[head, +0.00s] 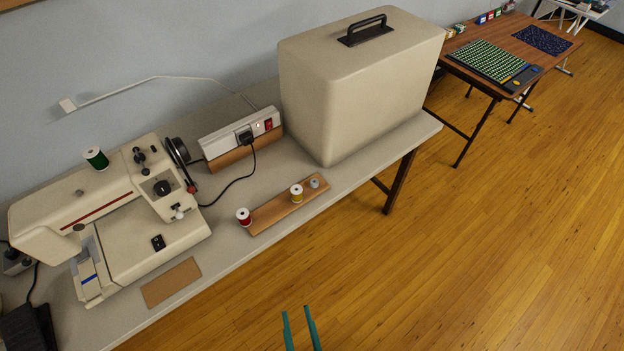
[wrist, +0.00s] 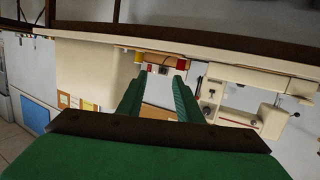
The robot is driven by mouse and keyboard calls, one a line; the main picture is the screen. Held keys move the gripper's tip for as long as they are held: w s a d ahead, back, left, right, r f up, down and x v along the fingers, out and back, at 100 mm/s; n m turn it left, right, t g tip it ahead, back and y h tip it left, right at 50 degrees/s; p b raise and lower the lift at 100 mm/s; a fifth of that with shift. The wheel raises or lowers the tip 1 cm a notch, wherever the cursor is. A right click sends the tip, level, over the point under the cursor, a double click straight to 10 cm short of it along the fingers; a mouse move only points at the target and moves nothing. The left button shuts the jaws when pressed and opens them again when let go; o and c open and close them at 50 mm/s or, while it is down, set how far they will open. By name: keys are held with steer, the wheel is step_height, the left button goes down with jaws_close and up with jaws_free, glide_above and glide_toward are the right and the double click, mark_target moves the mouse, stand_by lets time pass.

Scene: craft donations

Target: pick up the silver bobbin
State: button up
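The silver bobbin (head: 314,183) is a small grey piece at the right end of a wooden strip (head: 272,214) on the table. A yellow spool (head: 296,193) stands just left of it, and a red spool (head: 243,216) is at the strip's left end. My gripper (head: 297,311) has two teal fingers, apart and empty, in front of the table's front edge and away from the bobbin. In the wrist view the fingers (wrist: 158,78) are also apart. The yellow spool (wrist: 139,57) and red spool (wrist: 181,64) show beyond them; I cannot make out the bobbin there.
A sewing machine (head: 130,212) with a green spool on top stands left. A power strip (head: 240,138) with a cord lies behind the wooden strip. A large beige case (head: 345,95) stands close behind the bobbin. Wooden floor (head: 470,270) is clear at the right.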

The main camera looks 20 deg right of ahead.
steer(key=w+d+f+h, duration=0.1)
steer(key=w+d+f, duration=0.15)
steer(key=w, duration=0.35)
steer(key=w+d+f, duration=0.1)
steer(key=w+d, duration=0.2)
steer(key=w, duration=0.2)
steer(key=m+h, duration=0.2)
glide_toward(315, 185)
steer(key=w, duration=0.3)
steer(key=shift+w+d+r, duration=0.15)
steer(key=shift+d+r, duration=0.1)
steer(key=shift+w+d+f, duration=0.15)
steer(key=shift+w+d, duration=0.05)
steer(key=shift+w, duration=0.5)
steer(key=w, duration=0.1)
steer(key=w+d+f, duration=0.1)
steer(key=w, duration=0.1)
steer(key=shift+f, duration=0.25)
steer(key=shift+w+d+f, duration=0.1)
steer(key=shift+w+f, duration=0.05)
steer(key=shift+w, duration=0.55)
steer(key=c, duration=0.8)
